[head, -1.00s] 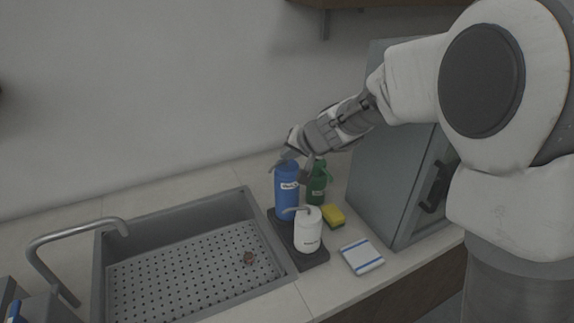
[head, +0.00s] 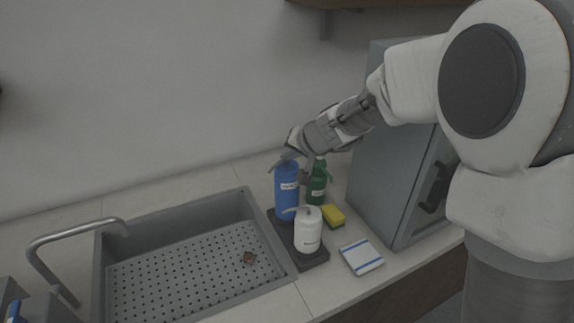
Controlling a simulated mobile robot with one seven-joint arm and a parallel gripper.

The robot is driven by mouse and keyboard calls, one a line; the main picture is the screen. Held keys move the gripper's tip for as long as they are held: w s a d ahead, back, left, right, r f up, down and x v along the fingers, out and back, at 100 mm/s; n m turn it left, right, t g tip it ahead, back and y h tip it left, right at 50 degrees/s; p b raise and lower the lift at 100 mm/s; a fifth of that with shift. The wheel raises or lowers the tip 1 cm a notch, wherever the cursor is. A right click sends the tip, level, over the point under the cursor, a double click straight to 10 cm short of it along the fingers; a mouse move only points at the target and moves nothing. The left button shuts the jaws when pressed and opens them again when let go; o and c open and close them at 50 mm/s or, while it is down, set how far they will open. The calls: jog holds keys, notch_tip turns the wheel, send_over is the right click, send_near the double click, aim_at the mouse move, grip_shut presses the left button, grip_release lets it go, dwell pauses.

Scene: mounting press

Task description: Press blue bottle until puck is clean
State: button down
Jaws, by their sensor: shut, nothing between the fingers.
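The blue bottle (head: 287,196) stands upright on a dark tray (head: 315,260) beside the sink. Its grey pump head and spout lie under my gripper (head: 291,158). My gripper is shut with nothing in it, right at the top of the blue bottle. It seems to touch the pump head, but the fingertips are small and partly merge with it. The puck (head: 249,258), small and reddish brown, lies on the perforated sink floor. How dirty its surface is cannot be told at this size.
A white bottle (head: 308,232) stands in front of the blue one, a green bottle (head: 317,183) behind to the right. A yellow sponge (head: 334,216) and a blue-striped cloth (head: 361,257) lie on the counter. The sink (head: 172,224) has a tap (head: 80,234); a grey cabinet (head: 385,185) stands right.

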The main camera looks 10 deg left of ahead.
aim_at(288, 168)
jog(key=shift+f, duration=0.15)
jog(key=shift+f+b, duration=0.3)
jog(key=shift+b, duration=0.3)
jog(key=shift+f+b, duration=0.5)
jog(key=shift+b, duration=0.15)
dwell(0.7)
dwell(0.3)
jog(key=shift+r+p, duration=0.7)
jog(key=shift+r, duration=0.2)
notch_tip(288, 168, up, 5)
jog(key=p, duration=0.4)
dwell(0.5)
